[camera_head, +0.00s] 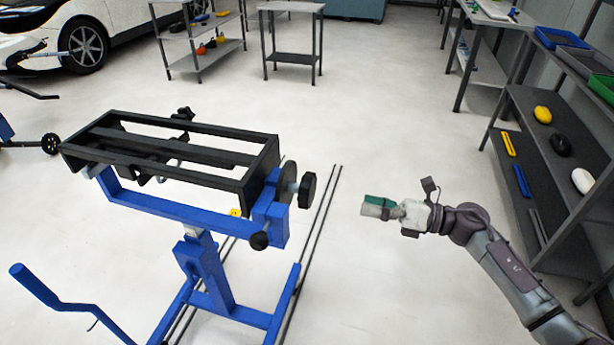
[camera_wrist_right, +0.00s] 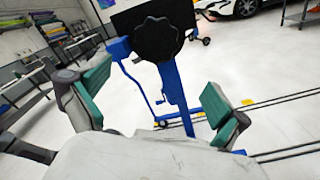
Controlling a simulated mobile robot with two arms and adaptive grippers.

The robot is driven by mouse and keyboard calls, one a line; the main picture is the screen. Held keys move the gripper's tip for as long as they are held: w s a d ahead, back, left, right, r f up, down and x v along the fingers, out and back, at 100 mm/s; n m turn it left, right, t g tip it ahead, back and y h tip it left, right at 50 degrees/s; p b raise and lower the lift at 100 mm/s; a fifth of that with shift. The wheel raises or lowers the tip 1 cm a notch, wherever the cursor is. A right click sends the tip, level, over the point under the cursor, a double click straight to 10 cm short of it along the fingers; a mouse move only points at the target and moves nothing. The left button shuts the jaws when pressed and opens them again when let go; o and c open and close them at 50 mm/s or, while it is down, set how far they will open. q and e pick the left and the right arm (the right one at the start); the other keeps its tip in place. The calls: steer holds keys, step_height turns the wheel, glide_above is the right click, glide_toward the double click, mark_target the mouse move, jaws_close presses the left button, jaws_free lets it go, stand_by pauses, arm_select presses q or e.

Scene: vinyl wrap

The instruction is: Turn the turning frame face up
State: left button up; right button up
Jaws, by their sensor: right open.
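The turning frame is a black rectangular frame (camera_head: 170,150) on a blue stand (camera_head: 205,270), at the left of the head view. The black frame lies roughly level, with long bars and clamp parts below it. A black knob (camera_head: 307,190) sits at its right end; it also shows in the right wrist view (camera_wrist_right: 158,39), ahead of the fingers. My right gripper (camera_head: 377,206) is to the right of the knob, apart from it. In the right wrist view its green-padded fingers (camera_wrist_right: 155,95) are spread with nothing between them. My left gripper is not in view.
A dark shelf (camera_head: 545,200) with tools and trays stands at the right. Grey tables (camera_head: 292,57) and a shelf unit (camera_head: 205,50) stand at the back, near a white car (camera_head: 125,22). Floor around my right gripper is clear.

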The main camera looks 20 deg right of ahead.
mark_target(312, 194)
steer(key=p+x, duration=0.1)
steer(key=x, duration=0.3)
steer(key=p+x, duration=0.1)
steer(key=x, duration=0.3)
steer(key=p+x, duration=0.1)
steer(key=x, duration=0.3)
steer(key=shift+s+a+r, duration=0.1)
steer(key=shift+a+r, duration=0.25)
steer(key=shift+a, duration=0.1)
steer(key=shift+w+a+f, duration=0.15)
steer(key=shift+w+a, duration=0.2)
steer(key=shift+a, duration=0.1)
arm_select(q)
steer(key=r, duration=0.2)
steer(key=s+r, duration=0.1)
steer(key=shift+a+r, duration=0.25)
arm_select(e)
steer(key=c, duration=1.6)
arm_select(q)
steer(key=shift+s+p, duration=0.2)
steer(key=shift+p, duration=0.1)
